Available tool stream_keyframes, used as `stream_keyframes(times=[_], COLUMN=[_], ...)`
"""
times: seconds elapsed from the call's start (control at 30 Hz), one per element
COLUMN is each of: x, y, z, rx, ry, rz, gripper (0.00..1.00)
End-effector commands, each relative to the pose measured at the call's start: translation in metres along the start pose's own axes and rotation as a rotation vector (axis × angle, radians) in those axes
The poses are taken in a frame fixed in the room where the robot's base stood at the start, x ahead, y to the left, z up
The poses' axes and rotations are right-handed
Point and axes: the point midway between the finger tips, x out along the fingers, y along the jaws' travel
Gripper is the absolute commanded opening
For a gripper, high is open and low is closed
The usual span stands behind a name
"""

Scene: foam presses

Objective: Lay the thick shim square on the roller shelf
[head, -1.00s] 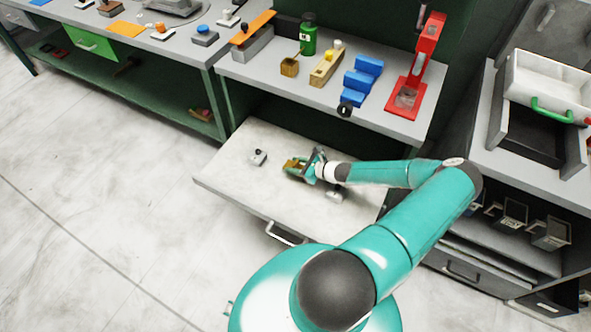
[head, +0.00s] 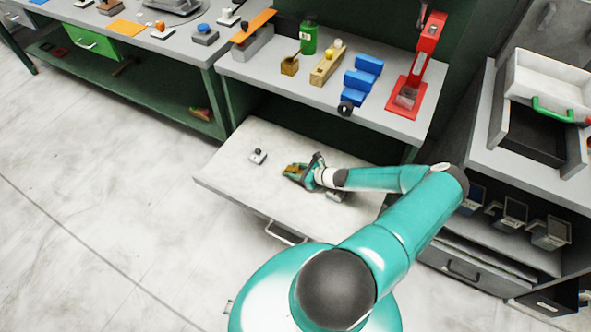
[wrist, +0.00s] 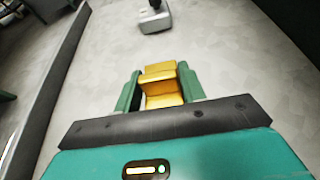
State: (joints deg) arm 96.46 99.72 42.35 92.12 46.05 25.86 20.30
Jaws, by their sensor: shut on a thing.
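A yellow stepped piece (wrist: 161,85), which may be the thick shim, sits between the green fingers of my gripper (wrist: 163,90) in the wrist view. The gripper is shut on it. In the head view my gripper (head: 301,172) and the yellow piece (head: 292,169) are over the middle of the pale pulled-out shelf (head: 240,185), likely the roller shelf. The piece is low over the shelf, but I cannot tell whether it touches. Its lower part is hidden by the gripper in the wrist view.
A small grey block with a black knob (head: 258,157) stands on the shelf left of the gripper; it also shows ahead in the wrist view (wrist: 154,20). Another grey item (head: 336,195) is partly under my arm. The bench behind holds blue steps (head: 361,78) and a red press (head: 420,65).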

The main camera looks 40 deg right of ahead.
Motion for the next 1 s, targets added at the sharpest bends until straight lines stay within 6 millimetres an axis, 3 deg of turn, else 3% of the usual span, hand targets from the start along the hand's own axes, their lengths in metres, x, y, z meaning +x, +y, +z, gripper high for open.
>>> stream_keyframes(times=[0.03,0.13,0.57,1.0], x=[0.0,0.0,-0.004,-0.092], y=[0.0,0.0,0.0,-0.001], z=[0.0,0.0,0.01,0.011], rx=[0.0,0.0,-0.001,-0.001], ry=[0.0,0.0,-0.001,0.002], rz=[0.0,0.0,-0.001,-0.002], gripper=[0.42,0.62,0.62,0.62])
